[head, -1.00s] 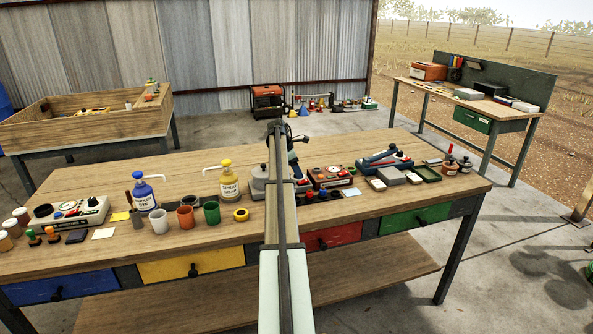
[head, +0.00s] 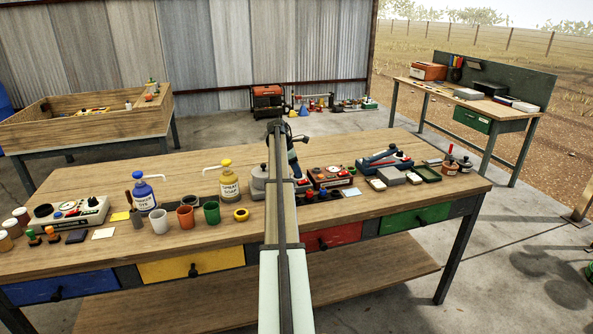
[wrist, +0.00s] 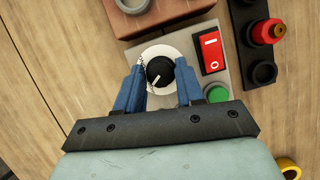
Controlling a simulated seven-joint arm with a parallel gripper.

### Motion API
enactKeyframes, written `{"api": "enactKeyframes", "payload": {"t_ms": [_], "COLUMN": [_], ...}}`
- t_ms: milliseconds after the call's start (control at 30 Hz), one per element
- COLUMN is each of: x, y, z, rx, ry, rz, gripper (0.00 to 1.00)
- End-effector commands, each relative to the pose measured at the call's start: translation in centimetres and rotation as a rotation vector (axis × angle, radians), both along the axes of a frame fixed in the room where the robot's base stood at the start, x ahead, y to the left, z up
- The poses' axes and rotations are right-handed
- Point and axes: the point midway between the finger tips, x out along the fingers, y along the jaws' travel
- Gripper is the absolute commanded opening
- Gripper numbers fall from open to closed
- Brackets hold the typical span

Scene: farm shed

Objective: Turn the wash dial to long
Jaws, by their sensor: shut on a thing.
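The wash dial (wrist: 160,70) is a round black knob with a white pointer line, on a white disc on a grey panel (wrist: 196,50) in the wrist view. Its pointer slants toward the lower left of that picture. The disc's markings are mostly covered or too small to read. My gripper (wrist: 160,79) has its blue fingers on either side of the knob and is shut on it. In the head view my arm hides most of the panel and the dial.
Right of the dial in the wrist view are a red rocker switch (wrist: 211,53) and a green button (wrist: 216,94). A red-brown block (wrist: 158,15) lies just beyond the panel. In the head view, a soap bottle (head: 229,180) and several cups stand left of my arm.

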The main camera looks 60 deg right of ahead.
Motion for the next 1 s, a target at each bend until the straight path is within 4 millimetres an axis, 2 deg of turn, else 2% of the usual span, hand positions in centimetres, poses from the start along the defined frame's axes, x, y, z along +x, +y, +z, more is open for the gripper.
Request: {"api": "enactKeyframes", "payload": {"t_ms": [1000], "x": [0.15], "y": [-0.65], "z": [0.07], "rx": [0.000], "ry": [0.000], "rz": [-0.872], "gripper": [0.07]}}
